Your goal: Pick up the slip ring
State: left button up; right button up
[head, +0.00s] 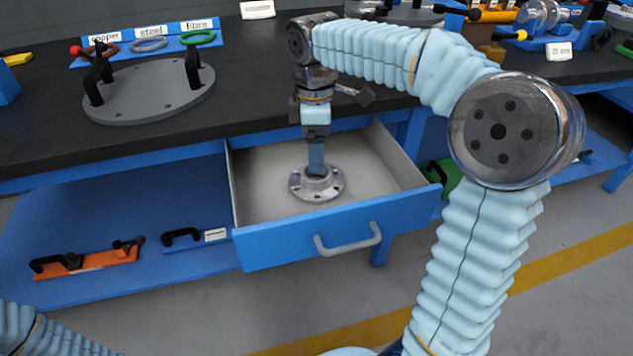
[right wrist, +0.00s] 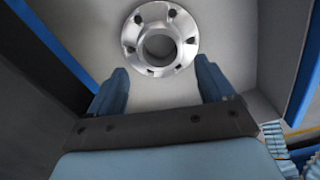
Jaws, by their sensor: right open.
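A silver flanged ring with bolt holes and a raised hub, which looks like the slip ring (head: 327,191), lies flat in the open drawer. It also shows whole at the top of the right wrist view (right wrist: 161,39), its bore open. My right gripper (head: 316,168) points down over it, its fingers overlapping the hub in the head view. In the right wrist view its two fingers (right wrist: 161,76) are apart with nothing between them, and the ring lies beyond the tips. I cannot tell whether they touch it. My left gripper is out of view.
The blue-fronted drawer (head: 300,246) is pulled out, its walls around the ring; its floor is otherwise empty. A grey disc with black handles (head: 150,92) and a blue rack of labelled rings (head: 148,45) stand on the black bench. An orange handled tool (head: 88,262) lies on the lower shelf.

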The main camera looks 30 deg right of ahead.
aim_at(316, 180)
notch_tip(316, 180, down, 6)
jog(key=shift+s+d+r, duration=0.1)
jog(key=shift+r, duration=0.1)
grip_shut()
dwell(0.5)
